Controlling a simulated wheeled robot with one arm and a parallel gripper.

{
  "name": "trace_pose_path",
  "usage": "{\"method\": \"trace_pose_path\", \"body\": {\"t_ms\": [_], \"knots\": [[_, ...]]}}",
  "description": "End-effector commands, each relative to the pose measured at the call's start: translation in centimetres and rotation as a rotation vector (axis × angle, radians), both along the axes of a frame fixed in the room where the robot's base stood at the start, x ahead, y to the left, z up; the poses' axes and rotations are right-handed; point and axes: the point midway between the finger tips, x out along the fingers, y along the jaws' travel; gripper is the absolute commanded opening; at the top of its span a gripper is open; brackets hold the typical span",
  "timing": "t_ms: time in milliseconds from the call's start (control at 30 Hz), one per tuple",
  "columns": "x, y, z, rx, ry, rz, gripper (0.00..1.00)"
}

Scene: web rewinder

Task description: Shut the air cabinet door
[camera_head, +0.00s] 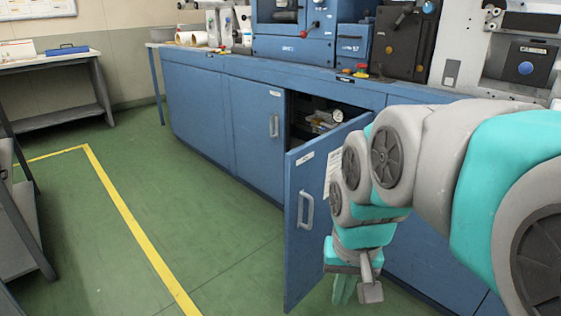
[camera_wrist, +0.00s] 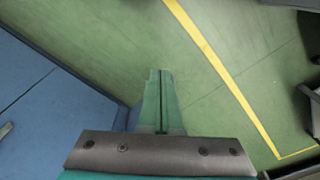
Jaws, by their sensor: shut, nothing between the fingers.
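The blue air cabinet door (camera_head: 299,246) stands open, swung out from the cabinet front. Its grey handle (camera_head: 306,207) and a white label are on the face I see. The dark cabinet opening (camera_head: 297,118) shows behind it, with a gauge (camera_head: 338,116) and other parts inside. My gripper (camera_head: 343,291) is shut and empty, low and pointing down, in front of the door's lower part in the head view. My arm hides much of the door's right side. In the wrist view the shut fingers (camera_wrist: 158,73) are over green floor, with blue panelling at left.
A blue closed cabinet door (camera_head: 256,140) is left of the opening. The counter above carries machine units and rolls. Green floor (camera_head: 200,220) with a yellow line (camera_head: 130,220) is clear at left. A grey bench (camera_head: 55,80) stands at the far left.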

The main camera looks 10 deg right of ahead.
Motion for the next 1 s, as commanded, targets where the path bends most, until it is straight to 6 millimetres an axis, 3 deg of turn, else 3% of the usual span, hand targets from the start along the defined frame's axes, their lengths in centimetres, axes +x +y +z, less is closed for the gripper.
{"method": "trace_pose_path", "body": {"t_ms": [267, 433, 600, 800, 1000], "knots": [[7.9, -0.3, 4.1, 0.035, -0.168, -0.153, 0.0], [15.0, -1.0, 9.0, 0.095, -0.334, -0.311, 0.0], [20.0, -1.9, 13.6, 0.16, -0.465, -0.441, 0.0], [22.1, -2.4, 16.2, 0.2, -0.532, -0.508, 0.0], [22.8, -2.4, 15.7, 0.203, -0.537, -0.513, 0.0]]}}
